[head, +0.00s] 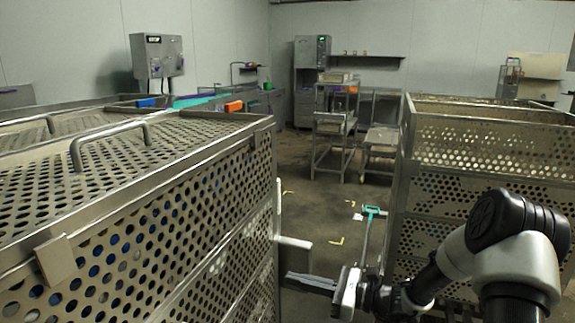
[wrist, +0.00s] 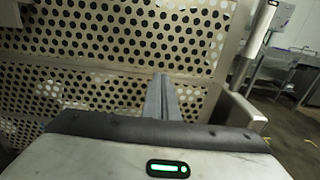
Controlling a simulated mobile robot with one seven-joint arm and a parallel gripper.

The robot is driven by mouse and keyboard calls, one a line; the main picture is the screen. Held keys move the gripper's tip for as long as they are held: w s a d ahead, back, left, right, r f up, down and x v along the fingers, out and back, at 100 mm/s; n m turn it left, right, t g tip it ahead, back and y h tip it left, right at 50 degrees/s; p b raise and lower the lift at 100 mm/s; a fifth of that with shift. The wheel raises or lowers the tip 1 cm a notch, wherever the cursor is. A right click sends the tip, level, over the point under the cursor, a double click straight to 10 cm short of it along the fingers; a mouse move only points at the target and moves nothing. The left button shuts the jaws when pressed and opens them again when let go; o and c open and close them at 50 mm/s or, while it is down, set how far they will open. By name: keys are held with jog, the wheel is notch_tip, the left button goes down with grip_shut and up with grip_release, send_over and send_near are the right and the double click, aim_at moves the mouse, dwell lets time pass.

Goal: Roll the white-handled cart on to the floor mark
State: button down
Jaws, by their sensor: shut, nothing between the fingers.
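The cart is a large perforated metal basket (head: 215,195) with a lid, at the left of the head view. Its holed wall (wrist: 110,45) fills most of the wrist view. A white upright handle (head: 279,198) stands at its right corner and shows at the upper right of the wrist view (wrist: 262,20). My gripper (head: 290,279) is shut and empty, low beside the cart's right end, its fingers (wrist: 162,90) pointing at the wall. I cannot tell whether they touch it. Yellow corner marks (head: 337,241) lie on the floor beyond, right of the cart.
Another perforated metal basket (head: 480,160) stands close on the right, behind my arm. A green-handled tool (head: 371,211) stands in the aisle.

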jog(key=shift+x, duration=3.8)
jog(key=shift+a, duration=0.15)
